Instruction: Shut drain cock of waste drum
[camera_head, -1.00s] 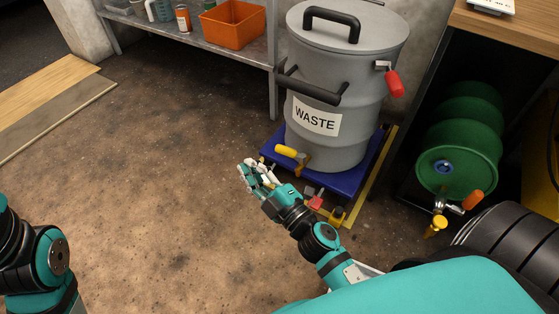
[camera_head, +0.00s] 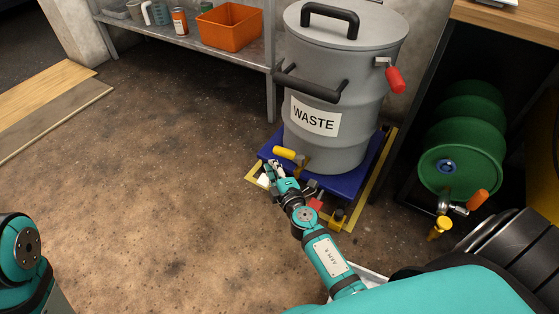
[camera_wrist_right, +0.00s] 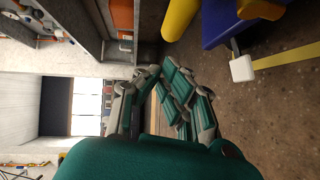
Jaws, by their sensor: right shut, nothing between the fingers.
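The grey waste drum (camera_head: 340,75) with a "WASTE" label stands upright on a blue platform (camera_head: 350,185). Its drain cock has a yellow handle (camera_head: 284,152) at the drum's lower front, pointing left. The handle also shows at the top of the right wrist view (camera_wrist_right: 180,18), with part of the brass body (camera_wrist_right: 262,9) beside it. My right gripper (camera_head: 271,171) is shut and empty, just below and left of the handle and apart from it in the wrist view. My left gripper is out of view; only part of the left arm shows at lower left.
A green drum (camera_head: 460,155) with its own tap lies under the bench at right. A red-handled lever (camera_head: 394,79) sticks out of the waste drum's upper side. A metal shelf (camera_head: 185,38) with an orange bin (camera_head: 231,26) stands behind.

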